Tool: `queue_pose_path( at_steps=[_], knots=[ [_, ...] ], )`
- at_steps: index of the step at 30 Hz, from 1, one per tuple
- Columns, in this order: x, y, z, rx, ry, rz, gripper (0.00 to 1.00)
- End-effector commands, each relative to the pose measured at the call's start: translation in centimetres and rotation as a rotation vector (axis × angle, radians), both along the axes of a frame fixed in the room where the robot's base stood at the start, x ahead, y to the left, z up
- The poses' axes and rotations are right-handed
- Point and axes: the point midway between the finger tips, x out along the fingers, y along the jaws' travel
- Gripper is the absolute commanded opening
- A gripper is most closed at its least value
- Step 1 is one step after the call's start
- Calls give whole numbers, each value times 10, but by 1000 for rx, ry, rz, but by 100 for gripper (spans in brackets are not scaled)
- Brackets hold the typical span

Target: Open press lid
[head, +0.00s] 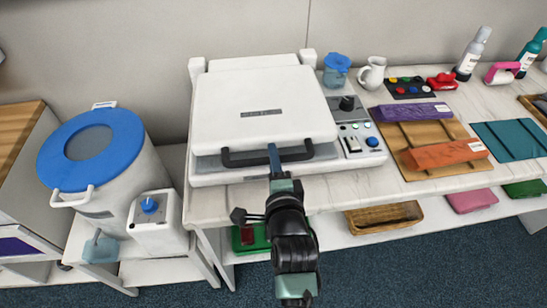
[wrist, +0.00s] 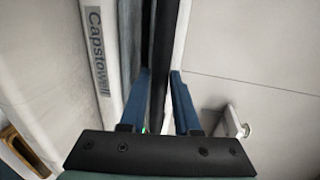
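The white press (head: 262,110) stands on the table against the wall, its broad lid down over the base. A dark bar handle (head: 267,155) runs along the lid's front edge. In the wrist view, the black handle bar (wrist: 158,60) passes between the two blue fingers of my gripper (wrist: 160,95). A thin light gap shows between the bar and the right finger, so the fingers look open around it.
A large blue-lidded drum (head: 125,175) stands left.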

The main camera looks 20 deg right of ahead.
Motion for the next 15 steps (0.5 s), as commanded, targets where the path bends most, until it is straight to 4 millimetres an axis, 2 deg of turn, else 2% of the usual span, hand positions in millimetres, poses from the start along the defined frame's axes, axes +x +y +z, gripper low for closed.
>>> queue_pose_path(
  at_steps=[1, 4, 5, 15],
  knots=[
    [0, 0, 0, 0, 0, 0, 20],
    [0, 0, 0, 0, 0, 0, 2],
    [0, 0, 0, 0, 0, 0, 0],
    [0, 0, 0, 0, 0, 0, 0]
  ],
)
